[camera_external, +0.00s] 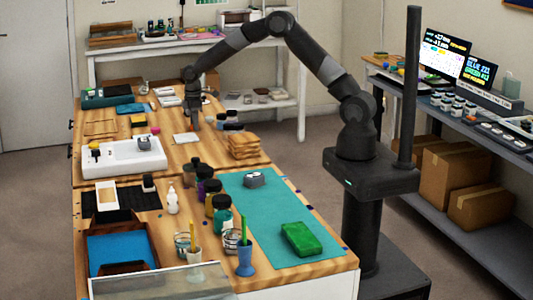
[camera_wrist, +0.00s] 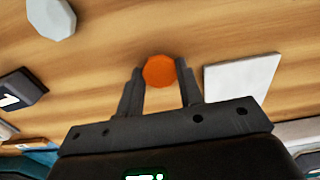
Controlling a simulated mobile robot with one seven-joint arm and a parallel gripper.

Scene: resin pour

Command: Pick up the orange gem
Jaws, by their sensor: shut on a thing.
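The orange gem (camera_wrist: 159,71) is a round, flat-faced orange piece in the wrist view. It sits between the two dark fingertips of my gripper (camera_wrist: 160,82), which are shut on it. Wood tabletop shows behind it. In the external view my gripper (camera_external: 193,121) points down at the far part of the wooden table, beside a white square tile. The gem cannot be made out there. I cannot tell whether the gem touches the tabletop.
A white tile (camera_wrist: 241,77) lies right of the gem, and a pale faceted piece (camera_wrist: 51,17) lies upper left. A dark block (camera_wrist: 22,90) is at the left. In the external view, a white sink-like tray (camera_external: 125,158) and several dark jars (camera_external: 232,118) stand near my gripper.

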